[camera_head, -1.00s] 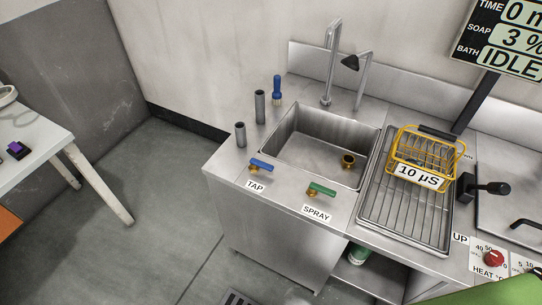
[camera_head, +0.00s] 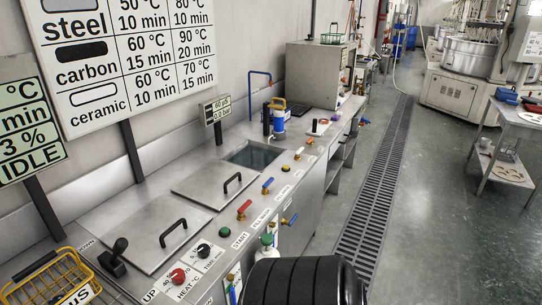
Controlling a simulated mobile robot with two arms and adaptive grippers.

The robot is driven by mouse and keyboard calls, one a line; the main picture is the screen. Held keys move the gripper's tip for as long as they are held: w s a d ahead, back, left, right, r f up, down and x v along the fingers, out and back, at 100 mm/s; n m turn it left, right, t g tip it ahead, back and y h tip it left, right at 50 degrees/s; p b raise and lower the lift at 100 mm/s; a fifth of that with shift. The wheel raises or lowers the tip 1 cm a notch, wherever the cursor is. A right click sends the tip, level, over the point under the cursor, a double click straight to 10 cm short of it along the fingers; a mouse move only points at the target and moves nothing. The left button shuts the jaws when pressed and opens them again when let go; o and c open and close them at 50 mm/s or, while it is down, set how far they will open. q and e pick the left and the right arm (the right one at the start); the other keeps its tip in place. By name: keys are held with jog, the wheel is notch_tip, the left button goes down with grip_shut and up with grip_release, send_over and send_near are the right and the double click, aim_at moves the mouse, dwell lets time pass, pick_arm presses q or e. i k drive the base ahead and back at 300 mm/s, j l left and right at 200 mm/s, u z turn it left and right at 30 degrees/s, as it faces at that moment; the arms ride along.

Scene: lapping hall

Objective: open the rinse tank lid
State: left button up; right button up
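Two flat steel lids lie shut in the counter, each with a black bar handle. The nearer lid (camera_head: 135,238) is beside the HEAT knob; its handle (camera_head: 173,233) stands upright. The farther lid (camera_head: 205,182) has its handle (camera_head: 232,182) near its right side. Beyond it is an open square basin (camera_head: 254,157) with dark water or shadow inside. No label I can read says which lid is the rinse tank's. Neither of my grippers is in view.
A yellow wire basket (camera_head: 50,280) and a black lever (camera_head: 115,256) are at the near left. A red knob (camera_head: 178,276) and several coloured valves, including a blue one (camera_head: 267,186), line the front edge. A floor drain grate (camera_head: 375,190) runs along the open aisle.

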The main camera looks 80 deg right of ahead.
aim_at(215, 185)
jog(key=z, duration=2.05)
jog(key=i+l+u, duration=0.15)
jog(key=u, duration=0.2)
jog(key=i+l+u, duration=0.1)
jog(key=l+u, duration=0.25)
jog(key=i+l+u, duration=0.1)
jog(key=u, duration=0.25)
